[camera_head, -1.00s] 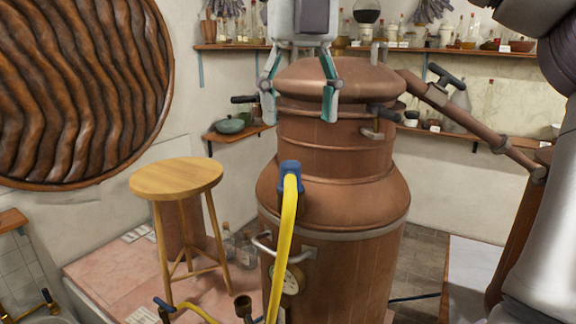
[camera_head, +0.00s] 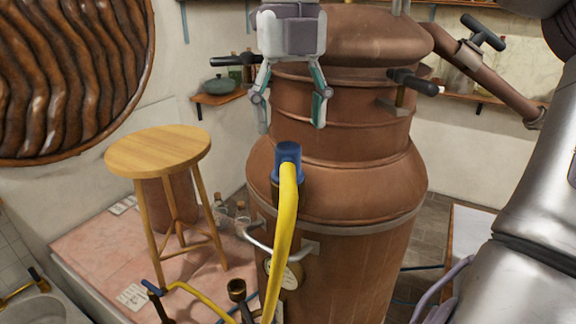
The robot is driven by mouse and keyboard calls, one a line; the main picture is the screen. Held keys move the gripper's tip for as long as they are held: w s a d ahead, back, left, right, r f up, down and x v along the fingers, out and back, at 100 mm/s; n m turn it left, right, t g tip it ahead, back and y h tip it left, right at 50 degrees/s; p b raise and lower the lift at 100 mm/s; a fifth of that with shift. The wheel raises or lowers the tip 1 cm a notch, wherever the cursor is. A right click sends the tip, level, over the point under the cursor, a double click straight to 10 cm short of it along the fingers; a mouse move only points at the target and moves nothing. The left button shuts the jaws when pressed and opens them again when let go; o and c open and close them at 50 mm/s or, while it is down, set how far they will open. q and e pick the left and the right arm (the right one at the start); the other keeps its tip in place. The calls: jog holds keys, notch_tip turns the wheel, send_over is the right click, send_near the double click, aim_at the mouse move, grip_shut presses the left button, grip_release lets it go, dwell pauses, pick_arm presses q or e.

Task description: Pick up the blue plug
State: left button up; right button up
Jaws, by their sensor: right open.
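The blue plug (camera_head: 288,158) sits at the top end of a thick yellow hose (camera_head: 287,215), at the front of the copper still (camera_head: 345,170). The hose hangs down from it along the still's body. My right gripper (camera_head: 290,110) hangs above the plug with its fingers pointing down and spread apart. It is open and empty, and a small gap shows between its fingertips and the plug's top. My left gripper is not in view.
A round wooden stool (camera_head: 158,150) stands left of the still on a pink tiled platform (camera_head: 95,262). A black-handled valve (camera_head: 415,82) sticks out at the still's upper right. A copper pipe (camera_head: 500,85) runs down to the right. Shelves with bottles line the walls.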

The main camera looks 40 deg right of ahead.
aim_at(288, 147)
jog(key=shift+w+d+f, duration=0.1)
jog(key=shift+d+f, duration=0.05)
jog(key=shift+f, duration=0.45)
jog(key=f, duration=0.1)
jog(key=f+p, duration=0.1)
jog(key=a+f+p, duration=0.1)
jog(key=f, duration=0.1)
jog(key=shift+s, duration=0.25)
jog(key=shift+w+d+f, duration=0.15)
jog(key=shift+d+f, duration=0.05)
jog(key=shift+f, duration=0.2)
jog(key=shift+a, duration=0.15)
jog(key=c, duration=0.6)
grip_shut()
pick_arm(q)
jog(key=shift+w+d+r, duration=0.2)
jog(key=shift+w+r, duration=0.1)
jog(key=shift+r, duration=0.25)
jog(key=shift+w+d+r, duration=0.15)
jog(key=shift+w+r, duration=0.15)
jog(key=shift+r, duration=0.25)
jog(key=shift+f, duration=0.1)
pick_arm(e)
jog(key=shift+r, duration=0.15)
